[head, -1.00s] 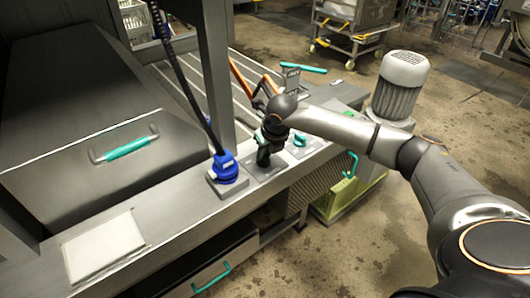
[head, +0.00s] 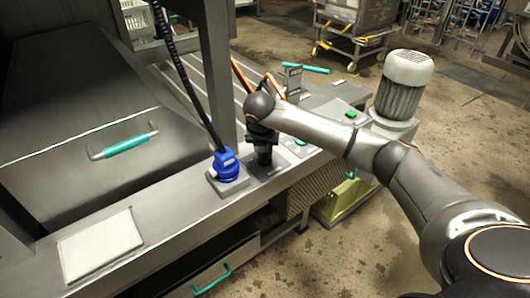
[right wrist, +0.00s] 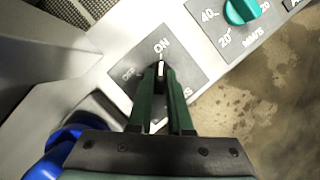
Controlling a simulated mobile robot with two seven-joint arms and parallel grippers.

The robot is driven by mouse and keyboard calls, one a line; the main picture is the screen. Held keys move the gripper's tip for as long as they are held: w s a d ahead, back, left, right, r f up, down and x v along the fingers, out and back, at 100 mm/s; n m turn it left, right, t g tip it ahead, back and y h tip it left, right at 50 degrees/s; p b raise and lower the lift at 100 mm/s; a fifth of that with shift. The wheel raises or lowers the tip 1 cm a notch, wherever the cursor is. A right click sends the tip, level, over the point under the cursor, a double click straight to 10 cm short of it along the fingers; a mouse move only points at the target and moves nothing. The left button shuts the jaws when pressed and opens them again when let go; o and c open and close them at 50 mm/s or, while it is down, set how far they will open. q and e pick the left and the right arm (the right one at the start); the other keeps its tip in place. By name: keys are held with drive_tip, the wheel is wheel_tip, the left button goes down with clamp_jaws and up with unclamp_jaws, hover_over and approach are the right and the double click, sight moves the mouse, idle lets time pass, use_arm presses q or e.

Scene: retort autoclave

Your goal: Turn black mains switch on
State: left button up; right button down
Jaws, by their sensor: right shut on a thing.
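The black mains switch (right wrist: 160,72) sits on a grey plate (right wrist: 195,65) marked OFF, ON and a partly hidden word. Its white line points up toward the ON mark; OFF is to the left. My right gripper (right wrist: 160,85) has its dark green fingers shut on the switch, one on each side. In the head view my right gripper (head: 263,152) reaches down to the switch plate (head: 276,174) on the panel ledge, and the switch is hidden there. My left gripper is not in view.
A blue plug (head: 226,166) with a black cable stands just left of the switch. A teal dial (right wrist: 240,10) with numbers is on the other side. A metal post (head: 219,90) rises behind the plug. A lid with a teal handle (head: 124,146) is at left.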

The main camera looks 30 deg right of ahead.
idle(0.4)
drive_tip(key=c, duration=0.8)
unclamp_jaws()
drive_tip(key=shift+c, duration=0.2)
drive_tip(key=shift+r, duration=0.1)
drive_tip(key=v, duration=1.2)
drive_tip(key=shift+r, duration=0.2)
